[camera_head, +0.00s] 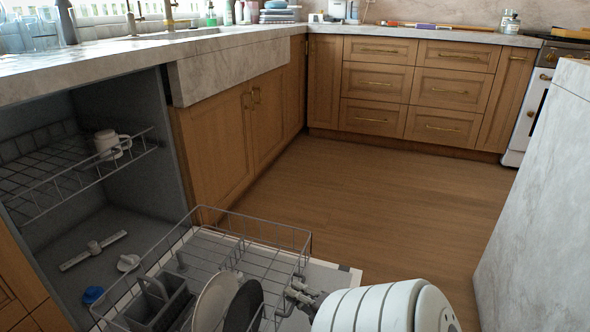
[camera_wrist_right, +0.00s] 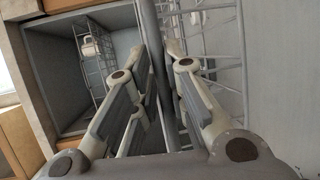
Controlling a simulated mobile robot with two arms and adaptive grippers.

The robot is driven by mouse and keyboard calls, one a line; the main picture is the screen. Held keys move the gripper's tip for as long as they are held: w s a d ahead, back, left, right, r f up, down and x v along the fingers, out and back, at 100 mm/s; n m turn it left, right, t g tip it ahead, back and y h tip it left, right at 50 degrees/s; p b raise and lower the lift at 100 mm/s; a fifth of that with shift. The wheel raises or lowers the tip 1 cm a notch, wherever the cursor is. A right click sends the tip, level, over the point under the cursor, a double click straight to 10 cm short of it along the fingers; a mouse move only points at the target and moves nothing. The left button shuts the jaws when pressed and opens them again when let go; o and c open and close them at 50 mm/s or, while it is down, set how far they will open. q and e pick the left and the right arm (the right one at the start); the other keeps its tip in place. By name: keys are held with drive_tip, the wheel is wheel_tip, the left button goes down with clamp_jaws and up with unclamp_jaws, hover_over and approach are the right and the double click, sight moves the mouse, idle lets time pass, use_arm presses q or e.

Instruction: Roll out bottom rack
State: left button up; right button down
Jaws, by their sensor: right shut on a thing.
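The bottom rack (camera_head: 214,248) is a grey wire basket. It stands out of the dishwasher cavity (camera_head: 95,225), over the lowered door (camera_head: 335,276). A pale plate (camera_head: 214,302) and a dark plate (camera_head: 243,306) stand upright in it, beside a grey cutlery basket (camera_head: 157,303). My right gripper (camera_head: 293,292) is at the rack's right end, partly hidden by my arm. In the right wrist view its fingers (camera_wrist_right: 166,55) are shut around a wire bar of the rack (camera_wrist_right: 153,45). My left gripper is not in view.
The upper rack (camera_head: 75,170) is inside the dishwasher and holds a white mug (camera_head: 108,144). The wooden floor (camera_head: 390,200) is clear. A marble island (camera_head: 545,210) stands at the right.

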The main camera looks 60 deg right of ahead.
drive_tip(key=shift+s+a+f, duration=0.15)
drive_tip(key=shift+s+f, duration=0.05)
drive_tip(key=shift+f, duration=0.2)
drive_tip(key=c, duration=1.5)
unclamp_jaws()
drive_tip(key=shift+c, duration=0.2)
drive_tip(key=shift+w+r, duration=0.1)
drive_tip(key=shift+w, duration=0.05)
drive_tip(key=v, duration=1.2)
